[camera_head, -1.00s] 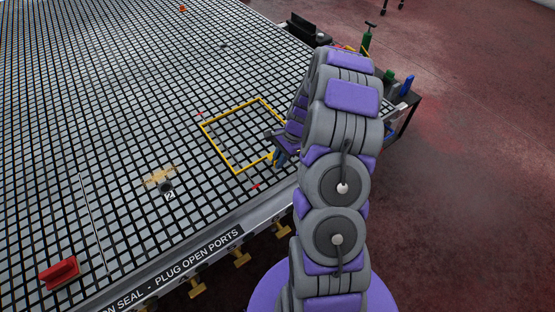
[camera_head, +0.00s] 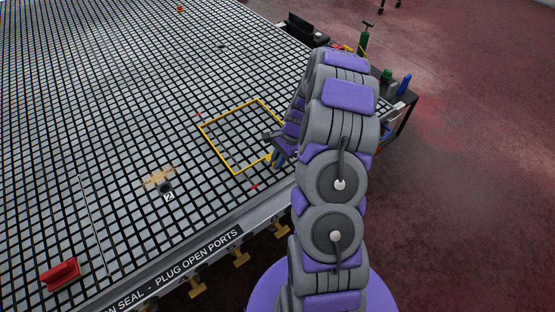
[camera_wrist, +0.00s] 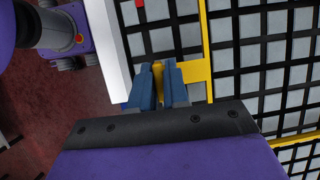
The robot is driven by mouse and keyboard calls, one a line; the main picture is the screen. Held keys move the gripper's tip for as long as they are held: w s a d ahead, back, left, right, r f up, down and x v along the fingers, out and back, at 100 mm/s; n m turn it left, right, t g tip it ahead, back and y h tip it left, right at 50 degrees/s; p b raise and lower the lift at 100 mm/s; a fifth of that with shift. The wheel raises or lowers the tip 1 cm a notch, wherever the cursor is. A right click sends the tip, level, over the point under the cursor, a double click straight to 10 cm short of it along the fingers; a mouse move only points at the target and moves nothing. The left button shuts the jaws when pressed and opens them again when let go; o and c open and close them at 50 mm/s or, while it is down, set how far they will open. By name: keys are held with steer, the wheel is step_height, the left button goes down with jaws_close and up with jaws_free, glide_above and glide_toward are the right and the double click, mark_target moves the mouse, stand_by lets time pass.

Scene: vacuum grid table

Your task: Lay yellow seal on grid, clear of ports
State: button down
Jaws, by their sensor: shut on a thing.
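The yellow seal (camera_head: 218,149) is a thin square frame. It lies flat on, or just above, the gridded table (camera_head: 110,110), near its front right edge; I cannot tell whether it touches everywhere. My gripper (camera_head: 276,155) is at the seal's right side, partly hidden behind my arm. In the wrist view the blue fingers of my gripper (camera_wrist: 158,72) are shut on a yellow tab of the seal (camera_wrist: 204,45). Only bare grid shows inside the frame. A dark round port marked 2 (camera_head: 166,187) is left of the seal, outside it.
A tan patch (camera_head: 160,175) lies beside port 2. A red block (camera_head: 60,274) sits at the front left. Small red marks (camera_head: 254,186) lie near the seal. A cart with bottles (camera_head: 404,88) stands past the table's right edge. Open grid lies left and behind.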

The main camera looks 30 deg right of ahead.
steer(key=shift+a+f, duration=0.2)
steer(key=shift+a, duration=0.1)
steer(key=shift+f, duration=0.15)
steer(key=c, duration=1.3)
jaws_free()
steer(key=shift+d+f, duration=0.1)
steer(key=shift+d, duration=0.15)
steer(key=shift+o, duration=1.3)
steer(key=shift+a, duration=0.1)
